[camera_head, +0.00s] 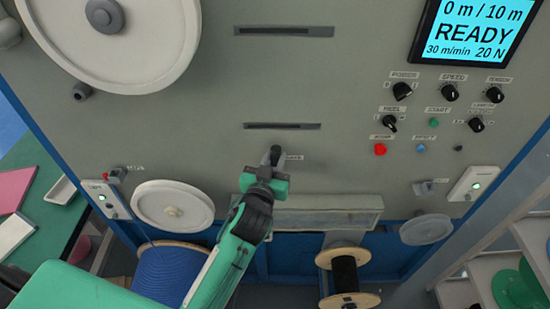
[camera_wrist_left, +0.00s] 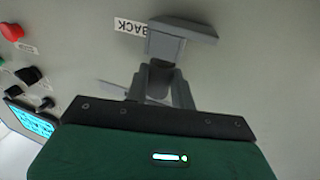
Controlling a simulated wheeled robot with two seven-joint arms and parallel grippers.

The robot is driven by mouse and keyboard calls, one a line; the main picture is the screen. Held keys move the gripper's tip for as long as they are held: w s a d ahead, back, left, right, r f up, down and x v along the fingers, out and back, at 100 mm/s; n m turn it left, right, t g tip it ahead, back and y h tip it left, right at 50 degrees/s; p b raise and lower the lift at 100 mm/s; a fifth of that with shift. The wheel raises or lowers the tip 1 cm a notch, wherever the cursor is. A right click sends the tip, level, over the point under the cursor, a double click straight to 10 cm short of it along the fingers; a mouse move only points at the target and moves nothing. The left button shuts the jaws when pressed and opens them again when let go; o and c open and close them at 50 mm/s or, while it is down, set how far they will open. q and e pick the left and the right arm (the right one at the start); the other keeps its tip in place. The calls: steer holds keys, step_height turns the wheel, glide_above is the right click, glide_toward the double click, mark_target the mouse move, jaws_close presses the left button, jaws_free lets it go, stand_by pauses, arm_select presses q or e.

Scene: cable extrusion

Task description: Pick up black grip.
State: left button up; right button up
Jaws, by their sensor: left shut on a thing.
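The black grip (camera_head: 275,154) is a small dark handle on the front of the grey machine panel, near its middle, just below the lower slot. My left gripper (camera_head: 270,176) comes up from below and its jaws are at the grip. In the left wrist view, the two grey fingers (camera_wrist_left: 160,84) are closed around a dark piece (camera_wrist_left: 159,72), with a grey bracket (camera_wrist_left: 184,27) just beyond it. The fingers and my wrist hide part of the grip. My right gripper is not in view.
The panel carries a lit screen (camera_head: 470,32), several knobs and a red button (camera_head: 380,149) at the right. A large white reel (camera_head: 112,35) is at upper left. A blue cable spool (camera_head: 176,276) and a black one (camera_head: 345,273) stand below. A small BACK label (camera_wrist_left: 130,27) is beside the bracket.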

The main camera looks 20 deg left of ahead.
arm_select(q)
steer(key=shift+r+b, duration=0.6)
steer(key=shift+r, duration=0.75)
steer(key=shift+s+r+b, duration=0.25)
steer(key=shift+r+b, duration=0.05)
steer(key=s, duration=1.7)
steer(key=shift+s+d+p, duration=0.15)
steer(key=shift+s+p, duration=0.1)
steer(key=shift+p, duration=0.1)
steer(key=shift+r, duration=0.1)
